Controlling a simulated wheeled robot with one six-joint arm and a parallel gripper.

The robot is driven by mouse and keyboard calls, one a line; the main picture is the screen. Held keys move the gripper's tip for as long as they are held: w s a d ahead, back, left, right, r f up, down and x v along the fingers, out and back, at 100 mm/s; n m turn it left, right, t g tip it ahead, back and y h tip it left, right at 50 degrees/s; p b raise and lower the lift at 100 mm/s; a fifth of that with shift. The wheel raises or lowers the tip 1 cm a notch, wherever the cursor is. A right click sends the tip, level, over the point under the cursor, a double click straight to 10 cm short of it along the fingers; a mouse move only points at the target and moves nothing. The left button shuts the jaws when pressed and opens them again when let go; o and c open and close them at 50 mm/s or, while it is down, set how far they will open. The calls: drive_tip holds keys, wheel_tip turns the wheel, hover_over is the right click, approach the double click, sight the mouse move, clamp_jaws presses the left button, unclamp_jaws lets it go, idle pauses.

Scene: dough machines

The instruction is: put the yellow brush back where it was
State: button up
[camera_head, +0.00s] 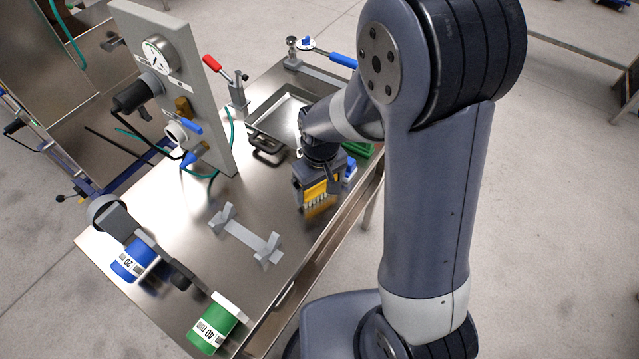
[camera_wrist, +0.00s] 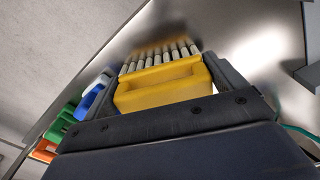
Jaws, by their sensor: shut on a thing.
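The yellow brush (camera_head: 318,188) is between the jaws of my gripper (camera_head: 317,183), near the right edge of the steel table. In the wrist view the yellow block of the brush (camera_wrist: 160,92) fills the gap between both fingers of my gripper (camera_wrist: 162,82), with its pale bristles pointing away from the palm. I cannot tell whether the bristles touch the table. A blue item (camera_wrist: 93,98), a green item (camera_wrist: 62,126) and an orange item (camera_wrist: 43,150) stand in a row to the left of my gripper. In the head view my gripper partly hides the blue item (camera_head: 350,170).
A grey cradle with two X-shaped ends (camera_head: 250,237) stands on the steel table (camera_head: 180,225). A blue container (camera_head: 133,261) and a green one (camera_head: 212,325) stand near the front. A grey upright panel (camera_head: 195,75) and a tray (camera_head: 285,112) are farther back.

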drive_tip(key=o, duration=0.7)
drive_tip(key=shift+r, duration=0.1)
wheel_tip(320, 180, up, 12)
drive_tip(key=shift+s+d+r+p, duration=0.1)
drive_tip(key=shift+s+p, duration=0.05)
drive_tip(key=shift+p, duration=0.35)
wheel_tip(320, 180, down, 12)
drive_tip(key=shift+f+b, duration=0.2)
drive_tip(key=shift+b, duration=0.15)
drive_tip(key=shift+r, duration=0.85)
